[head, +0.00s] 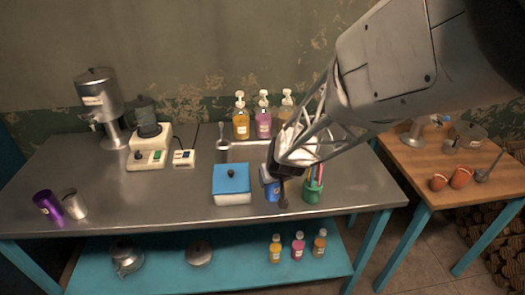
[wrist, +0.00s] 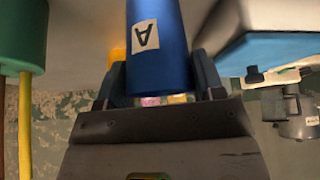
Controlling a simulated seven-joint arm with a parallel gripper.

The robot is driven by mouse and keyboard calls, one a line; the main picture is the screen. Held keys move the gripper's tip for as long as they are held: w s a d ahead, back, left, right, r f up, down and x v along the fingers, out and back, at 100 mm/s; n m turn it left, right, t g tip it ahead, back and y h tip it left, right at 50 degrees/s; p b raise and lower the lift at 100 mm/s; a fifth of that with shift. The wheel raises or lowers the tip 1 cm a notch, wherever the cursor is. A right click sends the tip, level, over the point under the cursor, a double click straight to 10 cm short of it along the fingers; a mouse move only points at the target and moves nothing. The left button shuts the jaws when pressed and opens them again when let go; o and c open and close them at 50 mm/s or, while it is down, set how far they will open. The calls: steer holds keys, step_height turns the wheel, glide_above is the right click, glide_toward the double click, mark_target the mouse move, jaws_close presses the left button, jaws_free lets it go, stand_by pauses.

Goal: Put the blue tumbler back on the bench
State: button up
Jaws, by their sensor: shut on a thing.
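The blue tumbler (head: 272,190) is at the front of the metal bench (head: 130,205), between the blue-lidded white box and the green pencil cup. In the wrist view the blue tumbler (wrist: 158,45) carries a white label with a letter A. My gripper (wrist: 160,80) has a finger on each side of the tumbler and is shut on it. In the head view my gripper (head: 277,172) partly hides the tumbler. I cannot tell whether the tumbler's base touches the bench.
The white box (head: 232,198) stands close on the left, and the green cup (head: 312,194) with colored sticks close on the right. Pump bottles (head: 241,122) stand behind. A purple tumbler (head: 47,204) and a steel tumbler (head: 74,204) are at the far left. Bench space left of the box is clear.

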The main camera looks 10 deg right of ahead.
steer(key=shift+f, duration=0.1)
steer(key=o, duration=1.1)
steer(key=shift+v, duration=6.1)
